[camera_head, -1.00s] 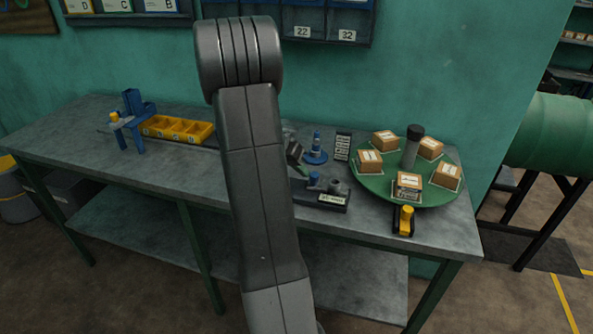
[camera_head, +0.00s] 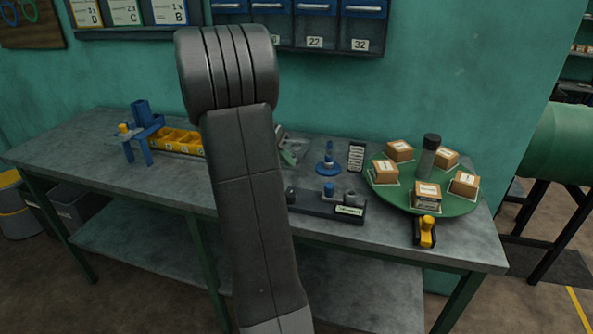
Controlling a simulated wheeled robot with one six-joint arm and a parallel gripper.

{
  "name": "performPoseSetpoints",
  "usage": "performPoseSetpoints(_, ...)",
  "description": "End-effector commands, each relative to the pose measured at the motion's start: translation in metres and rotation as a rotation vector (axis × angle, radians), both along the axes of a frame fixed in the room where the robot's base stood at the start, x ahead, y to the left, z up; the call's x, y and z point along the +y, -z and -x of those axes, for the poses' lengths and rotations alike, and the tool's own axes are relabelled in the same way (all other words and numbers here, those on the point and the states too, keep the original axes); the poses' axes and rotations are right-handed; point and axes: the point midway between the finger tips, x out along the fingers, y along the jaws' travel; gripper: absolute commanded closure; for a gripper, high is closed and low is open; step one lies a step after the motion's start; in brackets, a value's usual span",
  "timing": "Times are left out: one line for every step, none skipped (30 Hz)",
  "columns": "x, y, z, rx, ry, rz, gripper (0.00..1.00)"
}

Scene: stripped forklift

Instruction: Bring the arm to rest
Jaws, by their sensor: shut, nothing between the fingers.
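My arm (camera_head: 250,210) rises from the bottom of the view in front of the bench. Its thick rounded joint (camera_head: 228,72) is at the top, against the green wall. I cannot make out my gripper; the fingers do not show, and the arm hides part of the scene behind it.
The grey workbench (camera_head: 90,150) holds a yellow bin tray (camera_head: 178,141), a blue stand (camera_head: 140,125), a dark fixture block (camera_head: 325,205) and a green turntable (camera_head: 385,190) with several small boxes. A yellow-black object (camera_head: 426,232) lies at the front edge. Blue drawers (camera_head: 315,25) hang above.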

Motion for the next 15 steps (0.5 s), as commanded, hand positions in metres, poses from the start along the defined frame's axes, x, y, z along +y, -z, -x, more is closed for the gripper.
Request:
performPoseSetpoints(0.0041, -0.0043, 0.0002, -0.002, -0.002, 0.000, 1.00)
performPoseSetpoints(0.0056, -0.0064, 0.0006, -0.002, -0.003, 0.000, 1.00)
performPoseSetpoints(0.0071, -0.0088, 0.0010, -0.001, -0.001, 0.000, 1.00)
performPoseSetpoints(0.0080, -0.0101, 0.0011, -0.002, -0.001, -0.001, 1.00)
performPoseSetpoints(0.0086, -0.0110, 0.0012, -0.002, -0.001, -0.001, 1.00)
performPoseSetpoints(0.0092, -0.0119, 0.0013, -0.002, -0.001, -0.001, 1.00)
performPoseSetpoints(0.0094, -0.0123, 0.0014, -0.002, -0.001, -0.001, 1.00)
performPoseSetpoints(0.0095, -0.0124, 0.0014, -0.002, -0.001, -0.001, 1.00)
performPoseSetpoints(0.0095, -0.0126, 0.0015, -0.001, -0.001, -0.002, 1.00)
performPoseSetpoints(0.0094, -0.0125, 0.0014, 0.000, 0.000, -0.001, 1.00)
performPoseSetpoints(0.0094, -0.0124, 0.0014, 0.000, 0.000, -0.001, 1.00)
performPoseSetpoints(0.0094, -0.0124, 0.0015, 0.000, 0.000, -0.001, 1.00)
performPoseSetpoints(0.0093, -0.0123, 0.0015, 0.000, 0.000, -0.001, 1.00)
performPoseSetpoints(0.0093, -0.0123, 0.0015, 0.000, 0.000, -0.001, 1.00)
performPoseSetpoints(0.0093, -0.0122, 0.0015, 0.000, 0.000, -0.001, 1.00)
